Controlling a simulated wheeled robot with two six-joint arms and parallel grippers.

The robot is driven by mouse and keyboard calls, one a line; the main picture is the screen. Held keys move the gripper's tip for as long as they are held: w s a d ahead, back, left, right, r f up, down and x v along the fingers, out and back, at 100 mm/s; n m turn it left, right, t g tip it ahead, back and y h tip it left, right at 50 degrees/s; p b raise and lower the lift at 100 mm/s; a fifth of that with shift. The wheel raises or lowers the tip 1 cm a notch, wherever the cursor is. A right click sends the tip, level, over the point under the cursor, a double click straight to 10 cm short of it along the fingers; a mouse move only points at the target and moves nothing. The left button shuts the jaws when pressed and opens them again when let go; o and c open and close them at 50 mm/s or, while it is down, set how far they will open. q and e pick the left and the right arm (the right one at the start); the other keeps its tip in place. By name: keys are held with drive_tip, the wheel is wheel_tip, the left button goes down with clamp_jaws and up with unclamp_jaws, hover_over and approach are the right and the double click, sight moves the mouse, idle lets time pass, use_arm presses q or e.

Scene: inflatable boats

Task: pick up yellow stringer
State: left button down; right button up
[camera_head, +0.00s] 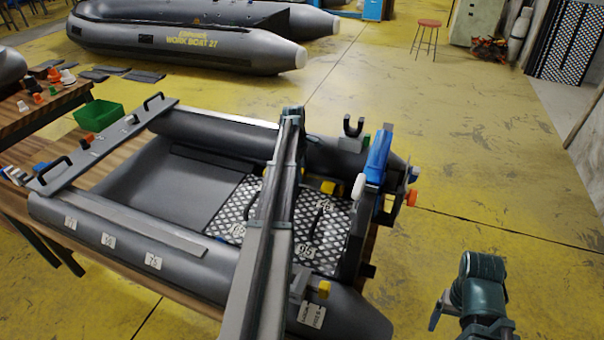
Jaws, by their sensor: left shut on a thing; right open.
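Small yellow parts show at the boat's floor (326,187) and on the near tube (323,290); I cannot tell whether either belongs to a stringer. My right gripper (468,325) is open and empty at the lower right, apart from the boat.
A grey inflatable boat (100,235) with patterned floor panels (325,225) lies on a wooden table. A blue part (378,158) stands at its right end. A green bin (98,115) is at the left. Yellow floor (500,150) is clear on the right.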

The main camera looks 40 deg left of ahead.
use_arm(q)
wheel_tip(320, 180, up, 9)
drive_tip(key=p, duration=0.8)
drive_tip(key=shift+r+p, duration=0.15)
drive_tip(key=shift+p, duration=0.15)
drive_tip(key=shift+r+p, duration=2.35)
drive_tip(key=shift+p, duration=0.05)
